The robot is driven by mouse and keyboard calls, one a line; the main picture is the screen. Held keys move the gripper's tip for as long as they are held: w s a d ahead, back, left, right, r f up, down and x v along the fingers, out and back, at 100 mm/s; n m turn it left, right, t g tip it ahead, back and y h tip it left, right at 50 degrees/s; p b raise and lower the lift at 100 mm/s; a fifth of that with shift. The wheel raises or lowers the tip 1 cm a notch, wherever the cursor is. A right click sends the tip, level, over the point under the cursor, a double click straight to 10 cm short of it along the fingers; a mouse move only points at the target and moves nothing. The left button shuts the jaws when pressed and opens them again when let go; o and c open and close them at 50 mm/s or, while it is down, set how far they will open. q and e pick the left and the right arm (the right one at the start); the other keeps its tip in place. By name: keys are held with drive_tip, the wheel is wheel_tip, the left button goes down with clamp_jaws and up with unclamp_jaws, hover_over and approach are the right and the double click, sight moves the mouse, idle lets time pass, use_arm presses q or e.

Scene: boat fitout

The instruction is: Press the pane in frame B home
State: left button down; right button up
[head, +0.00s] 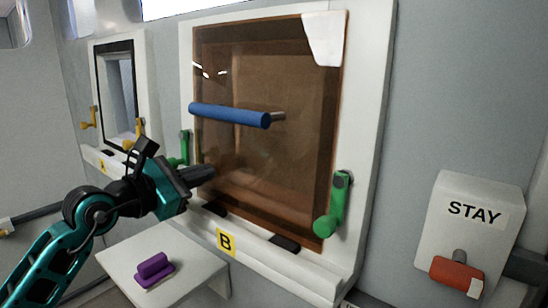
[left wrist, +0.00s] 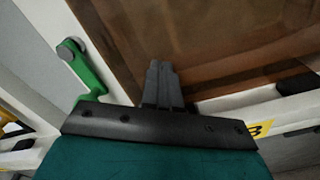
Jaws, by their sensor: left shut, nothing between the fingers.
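Frame B (head: 367,130) is a white frame on the wall with a yellow B label (head: 226,241). A brown tinted pane (head: 265,165) sits in it, with a blue bar handle (head: 230,115) across it and a white patch at its top right corner. Green latches (head: 331,205) are on the frame's left and right sides. My left gripper (head: 207,173) is shut and empty, its fingertips at the pane's lower left. In the left wrist view the fingers (left wrist: 160,80) point at the brown pane (left wrist: 220,45); I cannot tell whether they touch it. My right gripper is not in view.
A smaller frame A (head: 140,85) with yellow latches is at the left. A purple handled object (head: 154,269) lies on a white shelf (head: 205,268) below frame B. A white STAY box (head: 474,213) with a red handle (head: 457,274) is at the right.

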use_arm(q)
drive_tip(key=b+v, duration=0.2)
drive_tip(key=v, duration=0.6)
drive_tip(key=shift+s+a, duration=0.2)
drive_tip(key=shift+s, duration=0.1)
idle(0.3)
drive_tip(key=s+f+m+t+y+p, duration=0.1)
drive_tip(key=s+f+m+y, duration=0.35)
drive_tip(key=f+m, duration=1.1)
drive_tip(key=s+f+m+t+y+p, duration=0.1)
drive_tip(key=s+f+m+y+p, duration=0.35)
drive_tip(key=f+m, duration=1.05)
drive_tip(key=s+d+f+n+g+b, duration=0.1)
drive_tip(key=s+f+n+g, duration=0.3)
drive_tip(key=s+f, duration=0.5)
drive_tip(key=shift+s+n+g+h+b, duration=0.35)
drive_tip(key=shift+s+n+b, duration=0.35)
drive_tip(key=shift+s, duration=0.4)
